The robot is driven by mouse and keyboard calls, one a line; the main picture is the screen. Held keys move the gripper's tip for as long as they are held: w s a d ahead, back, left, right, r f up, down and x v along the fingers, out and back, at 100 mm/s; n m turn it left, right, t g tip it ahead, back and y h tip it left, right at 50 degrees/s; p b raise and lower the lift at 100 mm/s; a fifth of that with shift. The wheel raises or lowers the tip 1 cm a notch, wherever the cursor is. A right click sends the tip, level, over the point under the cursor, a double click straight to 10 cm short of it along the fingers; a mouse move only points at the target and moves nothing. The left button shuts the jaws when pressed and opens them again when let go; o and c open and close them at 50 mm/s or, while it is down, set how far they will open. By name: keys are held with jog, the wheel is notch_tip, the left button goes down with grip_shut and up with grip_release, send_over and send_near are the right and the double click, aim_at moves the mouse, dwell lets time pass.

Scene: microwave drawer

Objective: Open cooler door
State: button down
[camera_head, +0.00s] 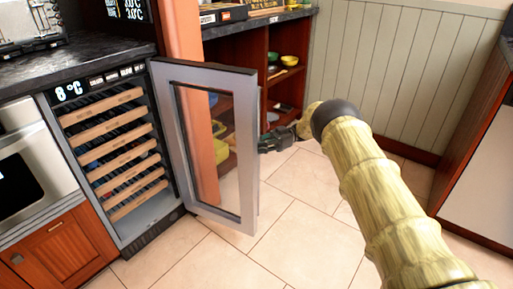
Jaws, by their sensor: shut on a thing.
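The cooler (70,97) stands at the left under a dark counter, with several wooden-fronted racks inside and a lit display at its top. Its door (240,140), a grey frame around a glass pane, is hinged on the cooler's right side and stands wide open, swung out into the room. My gripper (264,143) is at the door's free right edge, about halfway up, and is shut on it. The far side of the door hides part of the fingers. My arm reaches in from the lower right.
A white oven (28,160) and a wooden cabinet (65,250) adjoin the cooler on the left. Behind the door are an orange post (184,35) and open shelves with bowls (289,61). The tiled floor (215,262) in front is clear. Another cabinet (485,170) stands at the right.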

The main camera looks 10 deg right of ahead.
jog(key=shift+a, duration=0.25)
jog(key=c, duration=1.3)
grip_release()
jog(key=shift+w+a, duration=0.1)
jog(key=shift+a, duration=0.05)
jog(key=shift+s+v, duration=0.2)
jog(key=shift+v, duration=3.95)
